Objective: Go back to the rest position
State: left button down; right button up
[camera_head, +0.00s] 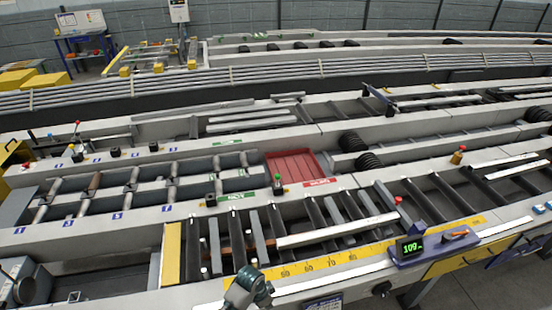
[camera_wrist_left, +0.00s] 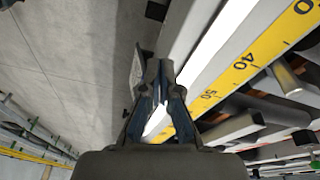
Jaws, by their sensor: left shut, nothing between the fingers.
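My left gripper (camera_head: 250,287) shows at the bottom edge of the head view, in front of the table's yellow ruler strip. In the left wrist view its fingers (camera_wrist_left: 157,68) are together and hold nothing. There they are over the table's front edge, with the grey floor to the left and the ruler (camera_wrist_left: 240,70) to the right. I cannot tell the exact gap to the edge. My right gripper is not in view.
The runout table carries light bars (camera_head: 338,231) and dark slats. A red tray (camera_head: 292,166) lies in the middle. A display reading 109 (camera_head: 411,247) stands on the front edge at right. A blue workbench (camera_head: 84,38) stands far left.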

pick_arm(q)
jog(key=s+a+r+n+t+y, duration=0.25)
jog(key=s+a+n, duration=0.75)
jog(key=s+a, duration=1)
jog(key=s+d+f+g+b, duration=0.1)
jog(key=s+f, duration=0.1)
jog(key=f, duration=1.3)
jog(key=s+f, duration=0.3)
jog(key=f, duration=1.2)
jog(key=s+a+f+g+b, duration=0.1)
jog(key=s+a+f, duration=0.1)
jog(key=s+f, duration=1.3)
jog(key=shift+s+a+f, duration=0.3)
jog(key=shift+s, duration=0.35)
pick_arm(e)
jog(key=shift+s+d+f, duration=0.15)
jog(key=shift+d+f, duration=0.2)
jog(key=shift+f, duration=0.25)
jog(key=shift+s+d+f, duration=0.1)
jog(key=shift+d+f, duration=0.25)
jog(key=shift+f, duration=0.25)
